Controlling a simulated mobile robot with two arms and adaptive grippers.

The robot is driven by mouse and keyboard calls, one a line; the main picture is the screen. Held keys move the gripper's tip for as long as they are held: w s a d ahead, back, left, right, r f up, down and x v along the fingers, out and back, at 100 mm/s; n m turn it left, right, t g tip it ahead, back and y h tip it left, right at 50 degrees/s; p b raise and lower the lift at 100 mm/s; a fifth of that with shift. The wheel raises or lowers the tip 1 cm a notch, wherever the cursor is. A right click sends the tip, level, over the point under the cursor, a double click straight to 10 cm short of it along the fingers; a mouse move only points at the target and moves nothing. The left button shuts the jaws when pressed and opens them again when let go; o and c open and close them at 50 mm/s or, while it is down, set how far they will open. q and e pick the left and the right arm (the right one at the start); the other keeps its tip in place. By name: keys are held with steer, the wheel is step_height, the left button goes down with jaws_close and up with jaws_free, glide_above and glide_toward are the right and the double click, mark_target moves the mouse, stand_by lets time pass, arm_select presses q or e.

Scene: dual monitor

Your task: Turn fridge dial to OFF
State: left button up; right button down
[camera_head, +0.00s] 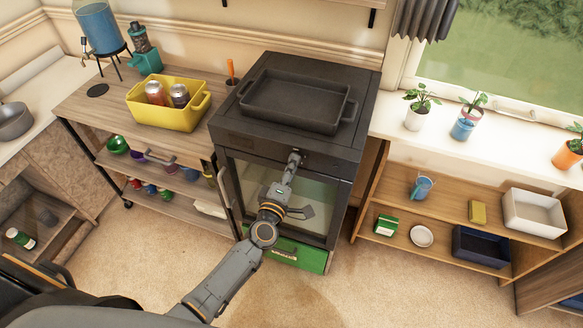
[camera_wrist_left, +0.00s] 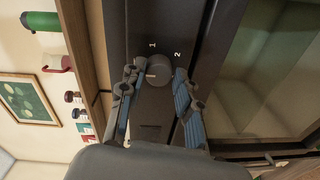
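The small black fridge (camera_head: 335,160) with a glass door stands in the middle of the head view. Its round dark dial (camera_wrist_left: 157,70) shows in the wrist view, with the marks 1 and 2 printed beside it. A pale line shows on the dial, but I cannot read its setting, and no OFF mark is legible. My left gripper (camera_head: 296,156) is at the fridge's upper front panel and hides the dial in the head view. In the wrist view its fingers (camera_wrist_left: 158,78) are apart, one on each side of the dial; I cannot tell whether they touch it. My right gripper is not in view.
A black tray (camera_head: 298,101) lies on the fridge. A wooden cart (camera_head: 84,106) with a yellow bin (camera_head: 168,121) stands to the left. A low shelf (camera_head: 394,192) stands to the right. Open carpet (camera_head: 390,285) lies in front.

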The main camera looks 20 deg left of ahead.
arm_select(q)
steer(key=shift+o, duration=1.1)
steer(key=s, duration=1.2)
steer(key=shift+a+r, duration=0.15)
steer(key=shift+r, duration=0.15)
steer(key=shift+f, duration=0.1)
